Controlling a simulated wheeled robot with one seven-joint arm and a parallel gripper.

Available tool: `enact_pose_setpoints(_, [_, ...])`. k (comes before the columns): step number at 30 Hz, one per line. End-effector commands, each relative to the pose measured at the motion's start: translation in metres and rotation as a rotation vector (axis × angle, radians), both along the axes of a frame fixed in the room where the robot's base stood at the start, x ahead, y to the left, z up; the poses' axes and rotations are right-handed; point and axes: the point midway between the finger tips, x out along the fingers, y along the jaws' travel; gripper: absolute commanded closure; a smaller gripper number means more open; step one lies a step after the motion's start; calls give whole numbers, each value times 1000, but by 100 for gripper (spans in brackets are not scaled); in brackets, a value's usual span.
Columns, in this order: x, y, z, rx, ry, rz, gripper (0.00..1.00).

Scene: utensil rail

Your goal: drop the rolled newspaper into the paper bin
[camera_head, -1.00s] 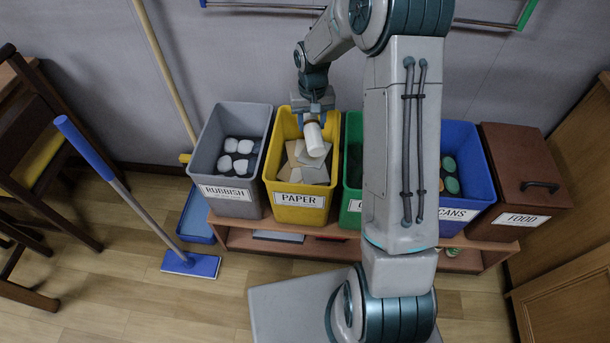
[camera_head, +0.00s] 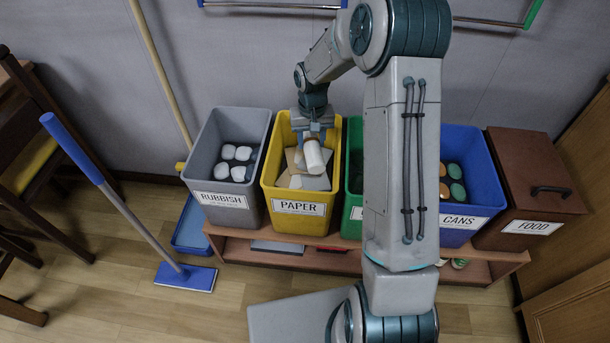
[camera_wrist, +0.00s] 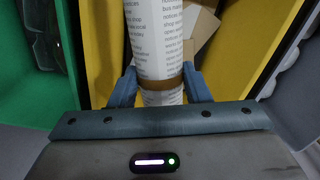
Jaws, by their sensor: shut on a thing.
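The rolled newspaper is a white printed roll with a brown band; it shows in the wrist view (camera_wrist: 157,45) and in the head view (camera_head: 314,157). My gripper (camera_head: 312,138) is shut on it, with a blue finger on each side of the roll in the wrist view (camera_wrist: 160,88). The paper bin (camera_head: 299,209) is yellow with a PAPER label. The gripper and roll are over the bin's opening, and the roll's lower end appears within its mouth. I cannot tell whether the roll touches the papers and cardboard (camera_head: 297,182) inside.
The grey rubbish bin (camera_head: 225,216) stands left of the paper bin, and a green bin (camera_head: 352,215) stands right, partly behind my arm. Farther right are the blue cans bin (camera_head: 470,160) and brown food box (camera_head: 535,185). A blue-handled mop (camera_head: 130,210) leans at the left.

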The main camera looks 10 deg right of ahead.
Motion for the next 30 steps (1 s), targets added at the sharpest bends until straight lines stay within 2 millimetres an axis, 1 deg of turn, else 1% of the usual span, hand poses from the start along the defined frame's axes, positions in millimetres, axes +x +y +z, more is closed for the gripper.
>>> enact_pose_setpoints(2, [0,0,1,0,0,0,82])
enact_pose_setpoints(3, [0,0,1,0,0,0,46])
enact_pose_setpoints(4, [0,0,1,0,0,0,38])
enact_pose_setpoints(5, [0,0,1,0,0,0,32])
enact_pose_setpoints(13, [0,0,1,0,0,0,32])
enact_pose_setpoints(17, [0,0,11,0,-1,0,32])
enact_pose_setpoints(20, [1,0,28,0,-4,1,32])
enact_pose_setpoints(27, [1,0,85,-1,-5,1,32])
enact_pose_setpoints(30, [1,0,105,0,-3,0,32])
